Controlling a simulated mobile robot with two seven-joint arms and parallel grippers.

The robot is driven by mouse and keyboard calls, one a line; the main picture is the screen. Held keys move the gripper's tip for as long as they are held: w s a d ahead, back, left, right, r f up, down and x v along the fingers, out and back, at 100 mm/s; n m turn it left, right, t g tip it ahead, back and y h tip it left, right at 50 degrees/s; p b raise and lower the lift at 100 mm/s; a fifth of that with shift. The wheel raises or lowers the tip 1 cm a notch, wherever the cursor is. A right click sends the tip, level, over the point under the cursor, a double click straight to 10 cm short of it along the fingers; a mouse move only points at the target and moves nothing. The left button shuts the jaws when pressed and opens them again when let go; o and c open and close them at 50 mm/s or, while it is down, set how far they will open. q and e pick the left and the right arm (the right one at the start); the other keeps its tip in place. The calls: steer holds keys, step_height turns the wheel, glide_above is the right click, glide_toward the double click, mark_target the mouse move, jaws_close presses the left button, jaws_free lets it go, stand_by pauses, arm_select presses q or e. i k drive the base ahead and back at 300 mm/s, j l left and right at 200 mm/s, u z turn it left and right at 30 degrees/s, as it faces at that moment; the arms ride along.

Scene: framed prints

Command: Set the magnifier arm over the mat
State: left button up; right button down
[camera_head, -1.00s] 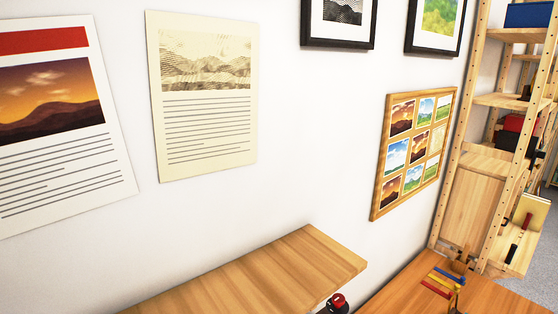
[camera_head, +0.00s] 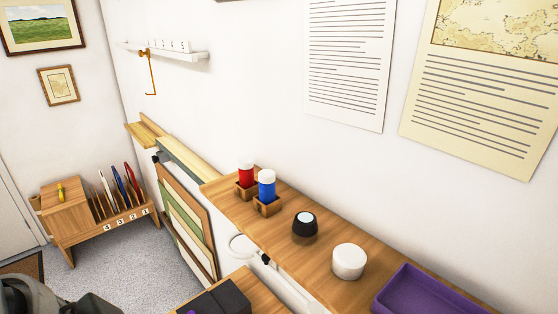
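A white ring (camera_head: 240,245), which looks like the magnifier head, shows beside the front edge of the wooden wall shelf. A pale arm with a dark joint (camera_head: 265,258) runs from it along the shelf's front, partly hidden. I cannot make out a mat; only a corner of the wooden worktop (camera_head: 258,292) shows at the bottom. Dark rounded parts at the bottom left look like my own arm. Neither gripper's fingers are in view.
The wall shelf (camera_head: 330,262) bears red (camera_head: 246,174) and blue (camera_head: 267,185) bottles, a black-sided jar (camera_head: 305,225), a white pot (camera_head: 349,261) and a purple tray (camera_head: 425,292). A dark block (camera_head: 222,298) sits on the worktop. Framed panels (camera_head: 187,220) lean below; carpet is clear left.

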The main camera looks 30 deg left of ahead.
mark_target(314, 307)
steer(key=u, duration=1.1)
steer(key=i+j+z, duration=0.15)
steer(key=j, duration=0.25)
steer(key=i+j+z, duration=0.1)
steer(key=i+j, duration=0.25)
steer(key=j, duration=0.15)
steer(key=i+j+z, duration=0.15)
steer(key=j, duration=0.3)
steer(key=i+j+z, duration=0.15)
steer(key=j, duration=0.35)
steer(key=i+j+z, duration=0.1)
steer(key=i+j, duration=0.15)
steer(key=j, duration=0.25)
steer(key=i+j+z, duration=0.15)
steer(key=j, duration=0.35)
steer(key=i+j+z, duration=0.15)
steer(key=j, duration=0.4)
steer(key=j+z, duration=0.1)
steer(key=j, duration=0.45)
